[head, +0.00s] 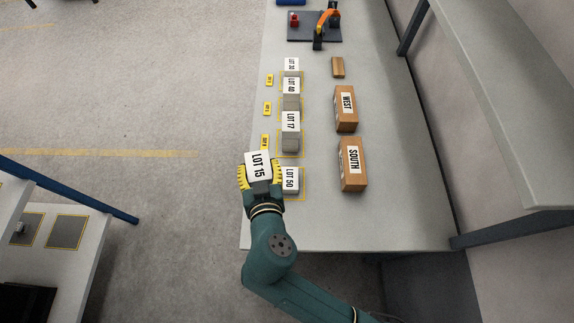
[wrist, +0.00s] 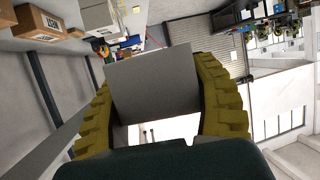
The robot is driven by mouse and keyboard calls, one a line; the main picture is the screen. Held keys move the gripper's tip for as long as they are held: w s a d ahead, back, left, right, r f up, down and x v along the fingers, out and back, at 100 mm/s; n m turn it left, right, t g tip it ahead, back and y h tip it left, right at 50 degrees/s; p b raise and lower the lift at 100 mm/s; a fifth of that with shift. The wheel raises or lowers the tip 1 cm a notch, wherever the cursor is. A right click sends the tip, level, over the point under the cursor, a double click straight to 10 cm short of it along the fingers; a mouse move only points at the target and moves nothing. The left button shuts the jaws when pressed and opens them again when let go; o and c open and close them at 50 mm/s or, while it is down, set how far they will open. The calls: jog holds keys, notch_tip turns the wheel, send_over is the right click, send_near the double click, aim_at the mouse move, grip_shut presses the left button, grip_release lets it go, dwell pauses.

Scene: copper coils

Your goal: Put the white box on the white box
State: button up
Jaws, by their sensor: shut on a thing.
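My gripper (head: 260,176) is shut on a white box labelled LOT 15 (head: 257,164), at the near left edge of the grey table. In the wrist view my yellow gripper fingers (wrist: 157,95) clasp the two sides of this box, whose plain grey face (wrist: 155,82) shows. A white box labelled LOT 50 (head: 291,180) stands on the table just right of my gripper, partly hidden by it. Farther back in the same row are white boxes labelled LOT 17 (head: 291,122), LOT 40 (head: 291,86) and LOT 30 (head: 291,64), on or against grey blocks.
Brown boxes marked SOUTH (head: 353,164) and WEST (head: 346,108) and a small wooden block (head: 338,68) stand to the right. Small yellow tags (head: 265,141) line the left edge. A dark board with an orange tool (head: 326,20) lies at the back. The near right table is clear.

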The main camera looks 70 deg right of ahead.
aim_at(290, 178)
jog(key=s+d+f+m+g+h+b, duration=0.1)
jog(key=s+d+f+m+g+b, duration=0.1)
jog(key=s+d+f+b, duration=0.3)
jog(key=d+f+b, duration=0.1)
jog(key=d+b, duration=0.2)
jog(key=b, duration=0.1)
jog(key=shift+f+m+g, duration=0.3)
jog(key=shift+g, duration=0.1)
jog(key=shift+s, duration=0.1)
notch_tip(290, 178, down, 10)
jog(key=b, duration=0.3)
jog(key=shift+r, duration=0.15)
jog(key=shift+f+b, duration=0.25)
jog(key=shift+b, duration=0.05)
jog(key=o, duration=1.2)
jog(key=shift+o, duration=0.2)
